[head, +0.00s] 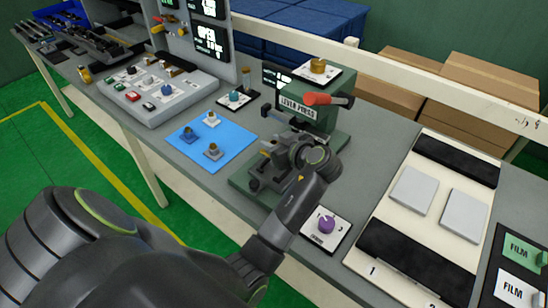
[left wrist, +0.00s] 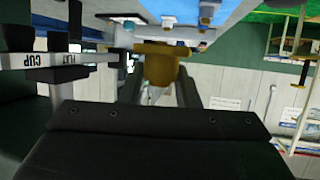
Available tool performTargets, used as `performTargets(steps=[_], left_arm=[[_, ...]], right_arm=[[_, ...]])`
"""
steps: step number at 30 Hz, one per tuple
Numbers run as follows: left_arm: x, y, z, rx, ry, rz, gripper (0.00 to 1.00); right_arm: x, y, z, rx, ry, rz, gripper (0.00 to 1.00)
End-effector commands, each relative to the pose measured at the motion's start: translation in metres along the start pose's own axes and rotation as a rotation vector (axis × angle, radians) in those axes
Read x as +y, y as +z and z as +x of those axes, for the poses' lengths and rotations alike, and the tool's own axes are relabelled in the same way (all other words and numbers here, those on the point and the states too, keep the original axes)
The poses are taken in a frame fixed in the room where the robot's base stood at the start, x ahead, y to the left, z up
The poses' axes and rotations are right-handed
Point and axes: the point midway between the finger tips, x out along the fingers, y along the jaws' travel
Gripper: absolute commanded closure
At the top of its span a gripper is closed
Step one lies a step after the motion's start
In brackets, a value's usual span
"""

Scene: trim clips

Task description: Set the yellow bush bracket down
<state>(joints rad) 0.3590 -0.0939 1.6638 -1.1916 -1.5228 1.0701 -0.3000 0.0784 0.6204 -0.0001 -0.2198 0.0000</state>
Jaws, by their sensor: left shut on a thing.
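My left gripper (head: 264,168) is shut on the yellow bush bracket (left wrist: 162,64), which shows as a gold-yellow block between the fingers in the left wrist view. In the head view the gripper is in front of the green lever press (head: 312,118), over its base, and mostly hides the bracket. I cannot tell whether the bracket touches anything below it. My right gripper is not in view.
The red press handle (head: 320,99) sticks out close behind my gripper. A purple knob on a white plate (head: 326,225) is to the right. A button panel (head: 155,92) stands left, and a cream fixture with pale pads (head: 414,190) lies right.

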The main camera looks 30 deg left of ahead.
Motion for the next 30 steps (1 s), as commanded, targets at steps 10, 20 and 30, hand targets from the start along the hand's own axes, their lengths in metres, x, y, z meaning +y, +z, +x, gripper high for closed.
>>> performTargets(steps=[10,20,30], left_arm=[[0.000,-0.028,-0.012,-0.002,0.002,0.002,0.99],[-0.007,-0.004,0.005,-0.001,0.240,0.103,0.99],[-0.011,0.014,-0.014,0.004,0.687,0.285,0.99]], right_arm=[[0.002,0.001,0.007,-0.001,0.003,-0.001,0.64],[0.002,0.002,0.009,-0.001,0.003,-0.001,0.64],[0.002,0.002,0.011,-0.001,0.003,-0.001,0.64]])
